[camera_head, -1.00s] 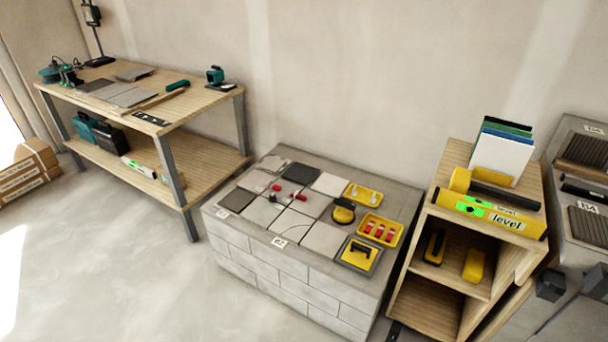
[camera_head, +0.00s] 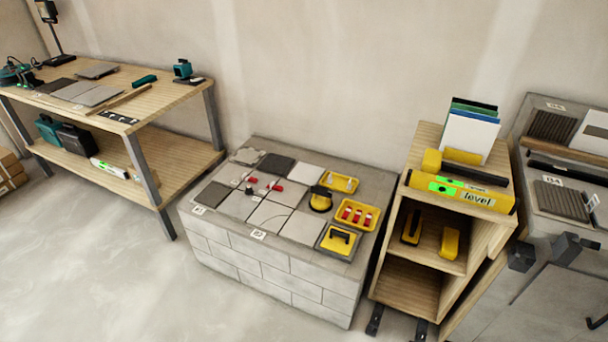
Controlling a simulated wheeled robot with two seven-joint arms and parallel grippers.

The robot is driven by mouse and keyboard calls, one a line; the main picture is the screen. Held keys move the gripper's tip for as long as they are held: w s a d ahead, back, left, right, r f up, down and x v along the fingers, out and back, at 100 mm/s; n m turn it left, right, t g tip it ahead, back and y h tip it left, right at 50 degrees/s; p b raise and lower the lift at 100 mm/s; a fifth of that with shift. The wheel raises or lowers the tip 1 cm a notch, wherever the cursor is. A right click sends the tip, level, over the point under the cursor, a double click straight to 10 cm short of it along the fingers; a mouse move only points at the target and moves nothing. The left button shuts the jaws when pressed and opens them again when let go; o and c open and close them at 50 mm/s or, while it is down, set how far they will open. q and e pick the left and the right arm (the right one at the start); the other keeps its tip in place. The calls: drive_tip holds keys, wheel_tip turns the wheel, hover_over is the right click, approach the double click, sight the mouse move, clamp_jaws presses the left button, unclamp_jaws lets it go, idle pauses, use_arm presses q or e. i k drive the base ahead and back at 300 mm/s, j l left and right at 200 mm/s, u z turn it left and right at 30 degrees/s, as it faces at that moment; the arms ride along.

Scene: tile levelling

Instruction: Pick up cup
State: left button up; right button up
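No drinking cup shows. A round yellow and black piece (camera_head: 320,199), which looks like a suction cup, stands on the tiled top of the grey block bench (camera_head: 270,262). It sits at the right of the tiles, between them and the yellow trays. A grey square with a yellow plate and a black handle (camera_head: 339,240) lies at the front right of the same top. Neither of my grippers is in view.
Yellow trays (camera_head: 357,215) with small red and white parts lie beside the round piece. A wooden shelf (camera_head: 407,290) with a yellow level (camera_head: 460,192) stands to the right. A wooden workbench (camera_head: 150,101) is at left. The floor (camera_head: 110,270) in front is clear.

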sight(320, 203)
drive_tip(key=z, duration=1.65)
drive_tip(key=u, duration=1.55)
drive_tip(key=i+j+z, duration=0.1)
drive_tip(key=i+j, duration=0.3)
drive_tip(key=i+j+z, duration=0.1)
drive_tip(key=i+j, duration=0.25)
drive_tip(key=j, duration=0.25)
